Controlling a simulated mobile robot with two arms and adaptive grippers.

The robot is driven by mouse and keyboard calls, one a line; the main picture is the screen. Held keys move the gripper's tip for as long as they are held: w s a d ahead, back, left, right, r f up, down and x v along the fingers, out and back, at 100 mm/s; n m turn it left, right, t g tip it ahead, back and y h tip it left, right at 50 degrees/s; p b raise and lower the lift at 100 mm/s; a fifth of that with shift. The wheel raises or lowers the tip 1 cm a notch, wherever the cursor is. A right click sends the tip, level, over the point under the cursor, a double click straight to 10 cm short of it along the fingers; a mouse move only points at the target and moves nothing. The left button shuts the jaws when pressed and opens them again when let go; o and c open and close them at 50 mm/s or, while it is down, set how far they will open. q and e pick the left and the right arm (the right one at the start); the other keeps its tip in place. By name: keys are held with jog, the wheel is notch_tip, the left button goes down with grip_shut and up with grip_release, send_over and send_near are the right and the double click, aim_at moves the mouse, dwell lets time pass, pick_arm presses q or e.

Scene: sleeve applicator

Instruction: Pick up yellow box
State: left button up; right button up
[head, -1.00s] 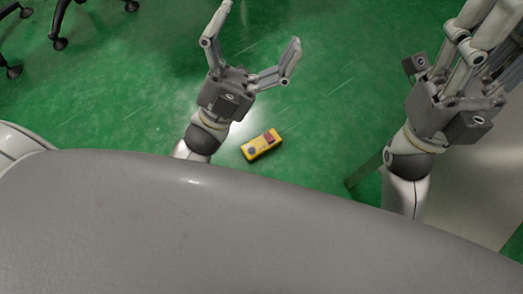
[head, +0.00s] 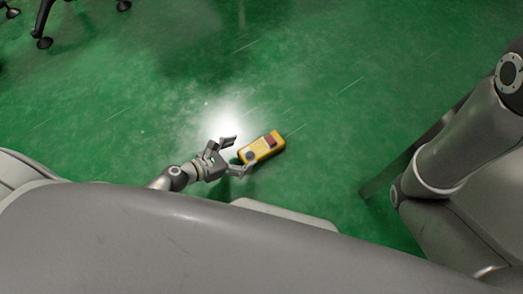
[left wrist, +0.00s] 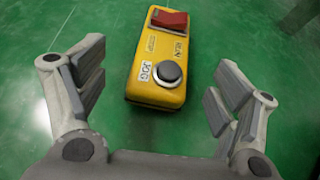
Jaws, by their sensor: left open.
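The yellow box (head: 261,147) lies on the green floor in the middle of the head view. It has a red switch and a dark round button. In the left wrist view the yellow box (left wrist: 161,62) lies ahead of the fingers, with its button end nearest. My left gripper (head: 236,154) is low by the floor, at the left end of the box. It is open, and its two fingers (left wrist: 157,88) stand apart to either side of the box's near end. I cannot tell whether a finger touches it. My right gripper is out of the frames; only my right arm shows.
The green floor (head: 170,95) is clear beyond and around the box. Wheeled chair legs (head: 45,25) stand at the top left of the head view. A grey leg or post (head: 380,183) stands at right, by my right arm.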

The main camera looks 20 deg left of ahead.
aim_at(260, 148)
pick_arm(q)
jog(key=shift+x, duration=1.05)
jog(key=b+x, duration=0.2)
jog(key=x, duration=0.2)
jog(key=shift+s+d, duration=0.1)
jog(key=shift+d, duration=0.15)
jog(key=shift+w+d+f, duration=0.25)
jog(key=shift+w+d, duration=0.05)
jog(key=shift+w, duration=0.1)
jog(key=shift+c, duration=0.4)
jog(key=shift+d, duration=0.1)
jog(key=c, duration=1.4)
jog(key=shift+r, duration=0.15)
